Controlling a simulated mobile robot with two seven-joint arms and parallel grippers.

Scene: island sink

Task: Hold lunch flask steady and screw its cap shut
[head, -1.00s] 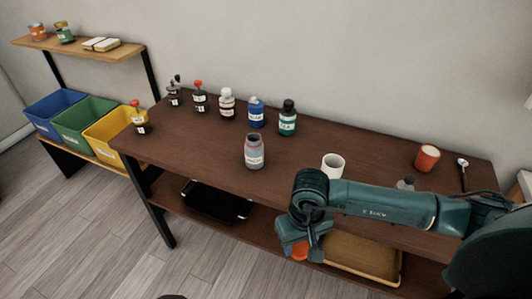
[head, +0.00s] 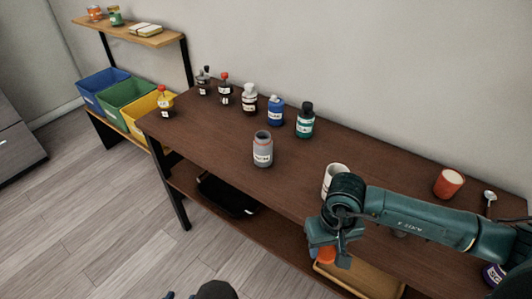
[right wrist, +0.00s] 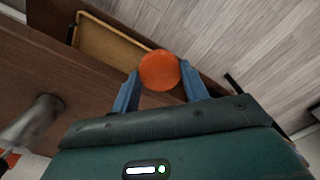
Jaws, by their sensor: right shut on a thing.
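The right wrist view shows the round cap (right wrist: 159,71) between the two blue fingers of that gripper (right wrist: 160,84). Of my left arm only dark bits show at the bottom edge of the head view; its jaws cannot be made out, and nothing of it touches the flask.
Behind the flask stand a green bottle (head: 305,120), a blue bottle (head: 275,111) and several others. A white cup (head: 335,176) is partly behind my right arm. A red cup (head: 448,183) stands further right.

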